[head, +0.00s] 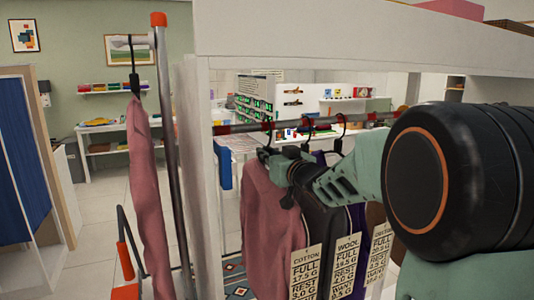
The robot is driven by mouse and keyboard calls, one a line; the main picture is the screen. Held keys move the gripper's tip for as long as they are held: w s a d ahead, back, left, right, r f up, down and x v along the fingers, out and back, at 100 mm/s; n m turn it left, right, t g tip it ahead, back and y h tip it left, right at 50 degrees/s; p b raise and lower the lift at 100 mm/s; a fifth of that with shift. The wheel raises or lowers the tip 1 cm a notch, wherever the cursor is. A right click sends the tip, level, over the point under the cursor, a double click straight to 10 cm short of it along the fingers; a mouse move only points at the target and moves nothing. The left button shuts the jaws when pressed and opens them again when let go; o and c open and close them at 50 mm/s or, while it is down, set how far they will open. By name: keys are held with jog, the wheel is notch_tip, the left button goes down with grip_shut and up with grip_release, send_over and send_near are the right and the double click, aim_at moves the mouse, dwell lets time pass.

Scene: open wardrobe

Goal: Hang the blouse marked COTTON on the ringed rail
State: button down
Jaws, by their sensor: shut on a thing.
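A pink blouse (268,215) hangs upright at the near end of the row inside the open wardrobe. The tag reading COTTON (306,262) lies at its lower right edge. The ringed rail (238,128), grey with red bands, runs across the wardrobe above it. The blouse's dark hook reaches up to the rail, but I cannot tell whether the rail bears it. My gripper (284,172) is at the top of the blouse, just under the rail, shut on its hanger. The fingertips are partly hidden against the dark garments.
A black garment (326,225) tagged WOOL and a purple one (358,240) hang close to the right. Another pink garment (145,190) hangs on a stand (172,150) at left. The wardrobe's white side panel (200,180) stands between. My arm hides the right side.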

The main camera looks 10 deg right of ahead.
jog(key=shift+f+b, duration=0.35)
jog(key=shift+f, duration=0.15)
dwell(0.6)
jog(key=c, duration=1.8)
grip_release()
jog(key=shift+s, duration=0.1)
